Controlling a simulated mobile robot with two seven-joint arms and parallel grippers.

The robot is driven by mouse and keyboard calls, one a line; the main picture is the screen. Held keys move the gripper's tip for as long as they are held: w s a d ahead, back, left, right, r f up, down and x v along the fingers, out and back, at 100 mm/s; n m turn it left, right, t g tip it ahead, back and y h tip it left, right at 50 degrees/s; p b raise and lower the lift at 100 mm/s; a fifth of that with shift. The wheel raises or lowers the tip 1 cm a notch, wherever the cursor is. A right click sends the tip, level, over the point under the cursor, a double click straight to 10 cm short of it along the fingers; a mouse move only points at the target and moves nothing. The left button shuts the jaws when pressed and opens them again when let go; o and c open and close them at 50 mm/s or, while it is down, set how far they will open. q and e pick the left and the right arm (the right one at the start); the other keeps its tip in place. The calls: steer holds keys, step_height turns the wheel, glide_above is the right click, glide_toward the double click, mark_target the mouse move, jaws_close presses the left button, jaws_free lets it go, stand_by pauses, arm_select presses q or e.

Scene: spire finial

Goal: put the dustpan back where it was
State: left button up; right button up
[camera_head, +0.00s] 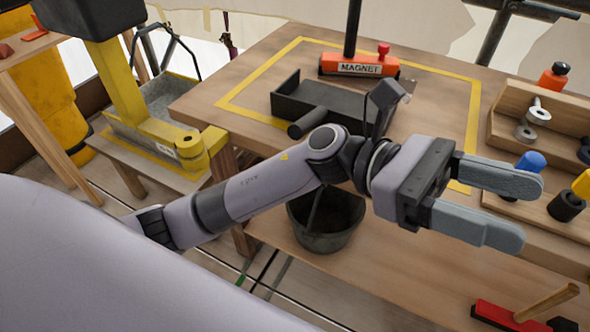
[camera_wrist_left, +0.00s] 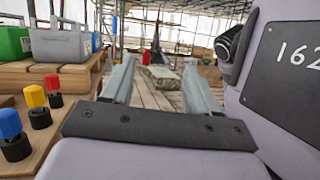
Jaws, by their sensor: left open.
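The dustpan (camera_head: 325,97) is a dark grey, shallow tray with a short round handle pointing toward the front. It lies on the wooden table inside a yellow outlined area, apart from my gripper. My forearm and wrist hide part of its near right side. My left gripper (camera_head: 531,211) is open and empty, to the right of the dustpan and in front of it, with its fingers pointing right. Its two grey fingers also show spread apart in the left wrist view (camera_wrist_left: 160,82), with nothing between them. My right gripper is not in view.
An orange block marked MAGNET (camera_head: 358,66) with a dark post stands behind the dustpan. A wooden rack (camera_head: 508,117) with knobs and metal parts is at the right. A dark bucket (camera_head: 325,238) is below my forearm. A red tool (camera_head: 500,316) lies at the lower right.

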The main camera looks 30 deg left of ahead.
arm_select(q)
steer(key=w+a+f+m+t+y, duration=0.5)
steer(key=a+f+m+t, duration=0.2)
steer(key=m+t, duration=0.7)
steer(key=w+a+f+m+t+y, duration=0.6)
steer(key=m+t, duration=0.5)
steer(key=m, duration=0.7)
steer(key=s+a+f+n+g+y, duration=0.2)
steer(key=s+a+f+n+g, duration=0.1)
steer(key=f, duration=0.5)
steer(key=s+a+f+n+g+y, duration=0.2)
steer(key=s+a+f+n+g, duration=0.1)
steer(key=s+a+f+n, duration=0.2)
steer(key=s+a+f+n+g+y, duration=0.2)
steer(key=f+n, duration=0.5)
steer(key=f, duration=0.4)
steer(key=s+a+y, duration=0.1)
steer(key=s+a, duration=0.1)
steer(key=s, duration=0.1)
steer(key=shift+s+a+f+n+g, duration=0.3)
steer(key=shift+g, duration=0.1)
steer(key=shift+r, duration=0.1)
